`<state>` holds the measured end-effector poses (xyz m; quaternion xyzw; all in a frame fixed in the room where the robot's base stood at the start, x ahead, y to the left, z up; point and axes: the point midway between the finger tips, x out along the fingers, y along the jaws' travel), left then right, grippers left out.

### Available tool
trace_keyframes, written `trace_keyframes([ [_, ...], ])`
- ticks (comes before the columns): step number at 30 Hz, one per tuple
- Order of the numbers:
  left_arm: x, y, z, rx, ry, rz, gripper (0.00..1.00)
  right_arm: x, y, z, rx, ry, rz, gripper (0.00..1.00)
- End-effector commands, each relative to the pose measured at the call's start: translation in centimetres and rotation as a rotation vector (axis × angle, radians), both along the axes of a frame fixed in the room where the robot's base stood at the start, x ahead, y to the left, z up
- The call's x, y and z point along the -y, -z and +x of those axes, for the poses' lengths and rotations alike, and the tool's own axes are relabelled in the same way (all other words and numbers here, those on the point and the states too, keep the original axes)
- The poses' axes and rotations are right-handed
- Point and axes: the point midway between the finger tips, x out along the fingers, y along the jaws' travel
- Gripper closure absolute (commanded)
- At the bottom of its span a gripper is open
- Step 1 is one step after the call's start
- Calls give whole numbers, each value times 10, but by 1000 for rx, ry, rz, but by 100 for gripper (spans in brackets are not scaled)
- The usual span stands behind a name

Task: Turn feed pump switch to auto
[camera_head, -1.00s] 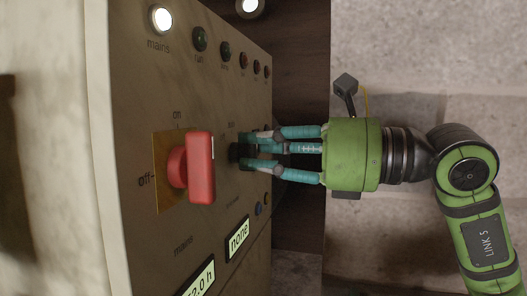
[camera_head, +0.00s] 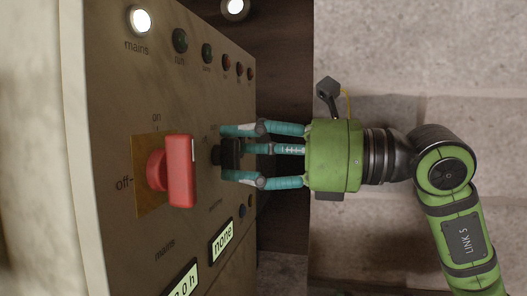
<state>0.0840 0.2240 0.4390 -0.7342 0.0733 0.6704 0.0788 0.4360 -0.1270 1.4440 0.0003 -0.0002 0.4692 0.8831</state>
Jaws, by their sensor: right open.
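A small black knob (camera_head: 230,153) sticks out of the beige control panel (camera_head: 112,90), right of the red mains switch. I take it to be the feed pump switch; its label is too small and partly covered to read. My right gripper (camera_head: 226,153) is green with teal fingers. It comes from the right with its fingers open on either side of the knob, spread apart from it. Which position the knob points to cannot be told. My left gripper is not in view.
The large red mains switch (camera_head: 180,171) on a yellow plate stands out close left of my fingers. A lit mains lamp (camera_head: 140,21) and several dark lamps line the top. A block wall (camera_head: 400,60) is behind my arm.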

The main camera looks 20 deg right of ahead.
Motion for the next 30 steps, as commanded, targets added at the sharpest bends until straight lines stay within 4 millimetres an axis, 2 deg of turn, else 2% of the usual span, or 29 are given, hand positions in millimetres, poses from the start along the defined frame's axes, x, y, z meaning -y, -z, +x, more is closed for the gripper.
trace_keyframes([
  [5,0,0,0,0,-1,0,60,19,1,-11,-1,6,-1,54],
  [12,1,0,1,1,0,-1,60,62,1,-41,-3,7,-1,54],
  [18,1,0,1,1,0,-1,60,88,1,-58,-2,3,0,54],
  [24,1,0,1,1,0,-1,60,98,0,-66,-1,1,-1,54],
  [30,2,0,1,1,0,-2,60,98,0,-67,0,0,0,54],
])
